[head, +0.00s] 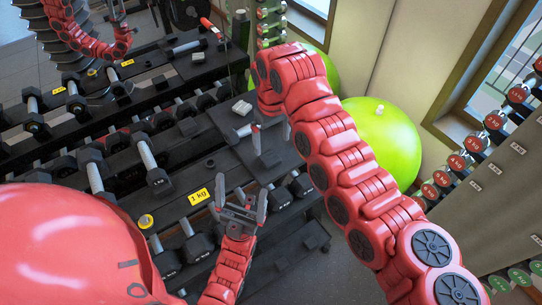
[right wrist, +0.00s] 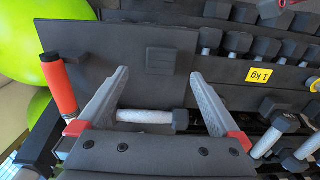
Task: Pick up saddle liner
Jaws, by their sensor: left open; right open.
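A dark, flat square pad (right wrist: 162,60), which looks like the saddle liner, lies on the dark tile platform (right wrist: 108,50) in the right wrist view. Its colour nearly matches the tile. In the head view the pad (head: 269,160) shows faintly just below my right gripper (head: 271,133). The right gripper is open and empty, above the platform, with the pad beyond the gap between its fingers in its wrist view. My left gripper (head: 241,203) is open and empty, lower in the head view, in front of the platform and apart from the pad.
A dumbbell with a white handle (right wrist: 145,117) and a red cylinder (right wrist: 60,85) lie near the right gripper's fingers. Racks of dumbbells (head: 148,155) with a yellow 1 kg label (head: 199,197) stand left. A green ball (head: 385,145) and another rack (head: 475,150) are right.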

